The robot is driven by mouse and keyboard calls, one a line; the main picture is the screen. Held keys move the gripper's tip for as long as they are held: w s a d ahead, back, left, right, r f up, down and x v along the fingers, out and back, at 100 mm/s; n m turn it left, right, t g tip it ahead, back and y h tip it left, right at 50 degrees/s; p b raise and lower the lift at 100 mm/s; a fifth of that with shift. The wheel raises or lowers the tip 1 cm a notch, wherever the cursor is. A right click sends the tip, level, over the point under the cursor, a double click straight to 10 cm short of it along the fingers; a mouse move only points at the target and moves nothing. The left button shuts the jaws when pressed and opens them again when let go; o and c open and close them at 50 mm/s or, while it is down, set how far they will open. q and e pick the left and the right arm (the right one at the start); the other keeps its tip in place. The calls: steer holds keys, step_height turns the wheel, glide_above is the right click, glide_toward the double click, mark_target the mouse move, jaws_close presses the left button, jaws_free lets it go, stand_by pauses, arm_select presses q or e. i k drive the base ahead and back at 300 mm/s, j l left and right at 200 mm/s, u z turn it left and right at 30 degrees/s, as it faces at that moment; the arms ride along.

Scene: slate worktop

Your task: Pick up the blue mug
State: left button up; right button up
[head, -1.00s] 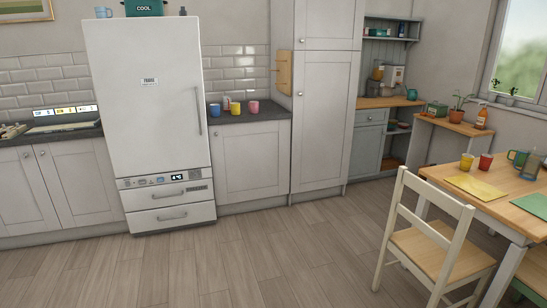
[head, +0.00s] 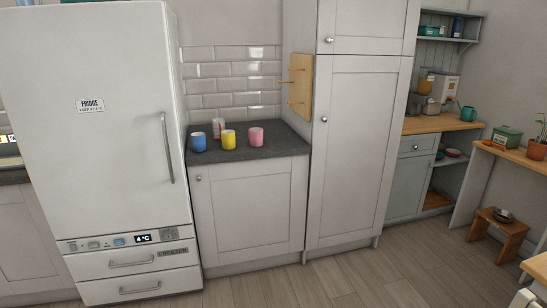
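The blue mug (head: 198,142) stands upright on the slate worktop (head: 262,147), near its left end beside the fridge. A yellow mug (head: 228,139) stands just to its right, and a pink mug (head: 256,137) stands further right. A white and red item (head: 218,127) stands behind, between the blue and yellow mugs. Neither of my grippers shows in the head view.
The white fridge (head: 95,130) rises directly left of the worktop, and a tall cupboard (head: 358,150) closes its right side. A wooden rack with pegs (head: 300,85) hangs on the cupboard's side. The floor (head: 330,285) in front is clear.

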mark_target(198, 138)
steer(key=i, duration=0.6)
steer(key=i+u, duration=0.15)
steer(key=i, duration=0.45)
steer(key=i+l, duration=0.15)
steer(key=i, duration=0.45)
steer(key=i+u, duration=0.05)
